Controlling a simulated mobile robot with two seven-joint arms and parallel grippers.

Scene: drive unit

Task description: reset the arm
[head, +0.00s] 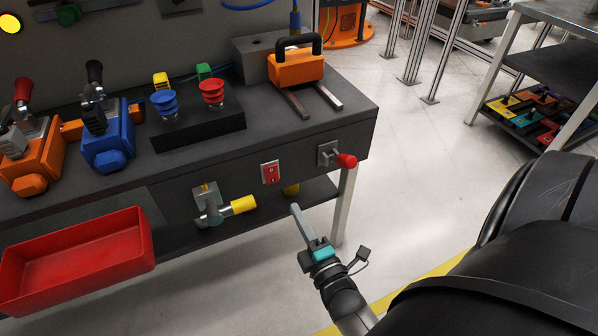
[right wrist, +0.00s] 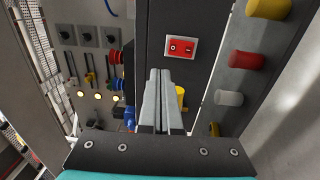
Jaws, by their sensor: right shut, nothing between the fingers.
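My right gripper (head: 297,212) is shut and empty. It is in front of the workbench's front face, below the red switch (head: 270,172) and left of the bench leg. In the right wrist view the two grey fingers (right wrist: 163,75) lie together, with the red switch (right wrist: 180,47) just beyond their tips. Whether the fingertips touch anything cannot be told, but a gap seems to show. My left gripper is not in view. The black arm links at the lower right are mine.
The workbench (head: 290,125) carries an orange tool with a black handle (head: 296,68), blue and red cups (head: 212,93) and clamped blocks.

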